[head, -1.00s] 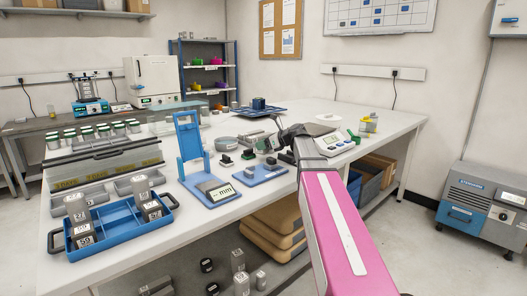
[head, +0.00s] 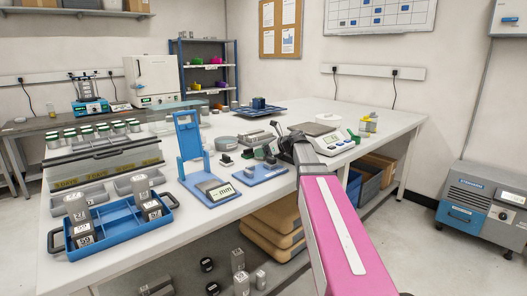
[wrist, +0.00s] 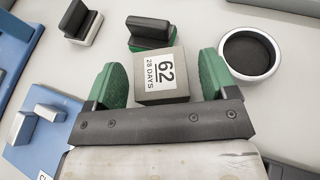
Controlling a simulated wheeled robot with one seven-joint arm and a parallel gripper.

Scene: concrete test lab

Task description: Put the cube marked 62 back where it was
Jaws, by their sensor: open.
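The grey cube marked 62, with "28 DAYS" on its white label (wrist: 162,72), sits between the two green fingers of my gripper (wrist: 160,78) in the wrist view. The fingers are open, one on each side of the cube, with a narrow gap visible on the right. In the head view my gripper (head: 272,150) is low over the white bench, behind the blue gauge plate. The cube is not clear in the head view; my wrist and gripper crowd that spot.
A black-topped block on green (wrist: 150,33) stands just beyond the cube. A round white-rimmed dish (wrist: 250,53) is to the right, another black-topped block (wrist: 80,20) to the left. The balance (head: 325,142) is right of my gripper; the blue tray (head: 115,225) is far left.

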